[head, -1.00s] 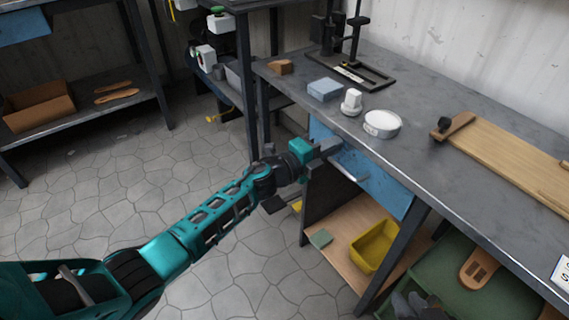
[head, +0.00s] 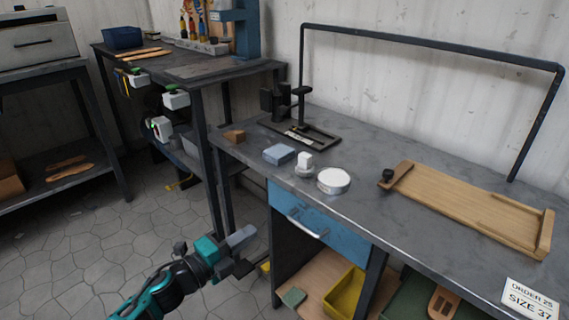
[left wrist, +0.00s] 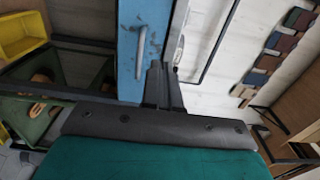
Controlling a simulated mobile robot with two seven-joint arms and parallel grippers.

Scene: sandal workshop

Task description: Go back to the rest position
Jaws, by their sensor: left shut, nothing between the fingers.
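My left gripper (head: 240,238) is low in the head view, in front of the workbench's left end and left of the blue drawer. It is shut and empty, apart from the bench. In the left wrist view its closed fingers (left wrist: 163,85) stand in front of the blue drawer front (left wrist: 143,40), which carries a metal handle. The drawer (head: 318,222) also shows in the head view, under the bench top. My right gripper is in neither view.
The workbench (head: 420,230) carries a wooden board (head: 470,208), a round white tin (head: 333,181), a blue block (head: 280,154) and a black press stand (head: 300,125). A yellow bin (head: 345,292) stands on the shelf below. Tiled floor (head: 80,255) at the left is clear.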

